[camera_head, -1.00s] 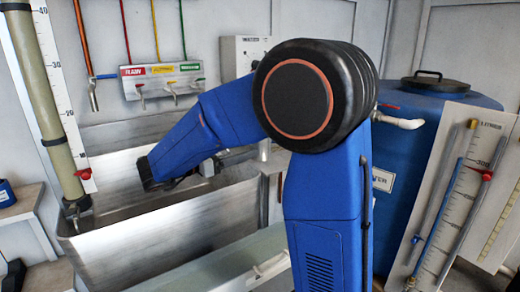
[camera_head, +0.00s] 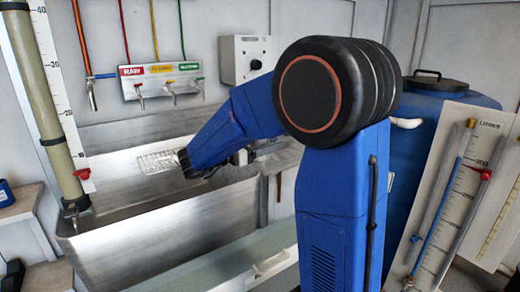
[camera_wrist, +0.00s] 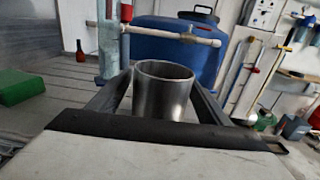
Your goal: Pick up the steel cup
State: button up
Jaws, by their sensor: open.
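The steel cup (camera_wrist: 163,92) is a plain grey metal cylinder with an open rim, upright in the middle of the wrist view. My gripper (camera_wrist: 161,80) is open, with one dark finger to the left of the cup and one to the right. The cup shows between the fingers in that view. I cannot tell whether either finger touches it. The cup's lower part is hidden behind my gripper's body. In the head view, I cannot make out the cup or the fingers.
In the wrist view, a blue drum (camera_wrist: 160,38) and a pale pipe (camera_wrist: 172,33) stand beyond the cup. A green box (camera_wrist: 18,84) is at left. The head view shows a steel sink (camera_head: 130,250), a wire rack (camera_head: 157,162), and taps (camera_head: 170,92) above.

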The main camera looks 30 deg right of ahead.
jog(key=shift+d, duration=0.75)
jog(key=c, duration=1.1)
jog(key=shift+r, duration=0.1)
